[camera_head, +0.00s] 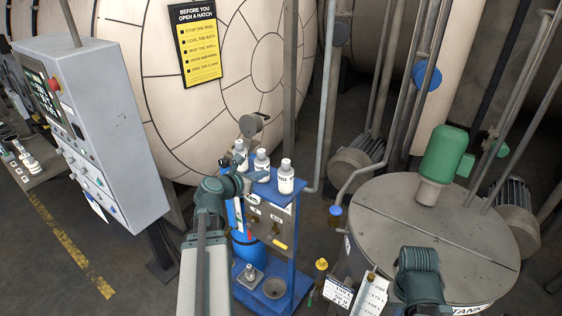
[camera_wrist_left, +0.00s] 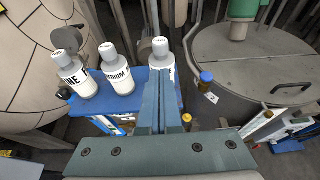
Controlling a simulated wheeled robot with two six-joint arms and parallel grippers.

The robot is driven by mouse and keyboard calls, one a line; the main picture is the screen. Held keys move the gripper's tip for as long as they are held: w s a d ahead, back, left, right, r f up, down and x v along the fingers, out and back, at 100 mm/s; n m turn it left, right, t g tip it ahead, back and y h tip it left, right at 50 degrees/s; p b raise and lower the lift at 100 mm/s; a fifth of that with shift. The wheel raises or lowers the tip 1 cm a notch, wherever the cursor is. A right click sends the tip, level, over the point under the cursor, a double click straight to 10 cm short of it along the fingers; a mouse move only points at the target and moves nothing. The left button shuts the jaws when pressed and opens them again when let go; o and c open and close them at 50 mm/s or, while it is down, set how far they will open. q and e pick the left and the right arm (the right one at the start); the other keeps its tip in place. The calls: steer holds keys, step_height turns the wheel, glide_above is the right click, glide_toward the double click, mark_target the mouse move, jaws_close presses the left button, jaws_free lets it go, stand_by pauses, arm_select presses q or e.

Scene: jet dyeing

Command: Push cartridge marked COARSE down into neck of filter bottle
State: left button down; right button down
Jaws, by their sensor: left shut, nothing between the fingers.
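Three white cartridges stand upright on the blue stand's top. In the left wrist view their labels end in "NE" on the left cartridge (camera_wrist_left: 75,78) and "DIUM" on the middle cartridge (camera_wrist_left: 118,72). The third cartridge (camera_wrist_left: 161,52) is partly hidden behind my fingers, its label mostly covered; it shows in the head view (camera_head: 286,178). The word COARSE is not readable. My left gripper (camera_wrist_left: 154,62) is shut and empty, beside the cartridges.
The blue stand (camera_head: 295,230) has a front panel and a lower shelf with a round dark cup (camera_head: 275,288). A grey control cabinet (camera_head: 105,130) stands left, a round tank (camera_head: 440,225) right. A large pale vessel (camera_head: 200,100) is behind.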

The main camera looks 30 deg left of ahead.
mark_target(283, 163)
arm_select(q)
steer(key=w, duration=1.2)
steer(key=shift+d, duration=0.35)
steer(key=shift+w+f+b, duration=0.1)
steer(key=shift+f+b, duration=0.65)
steer(key=shift+b, duration=0.05)
steer(key=shift+d, duration=0.1)
steer(key=shift+s, duration=0.2)
steer(key=s, duration=0.6)
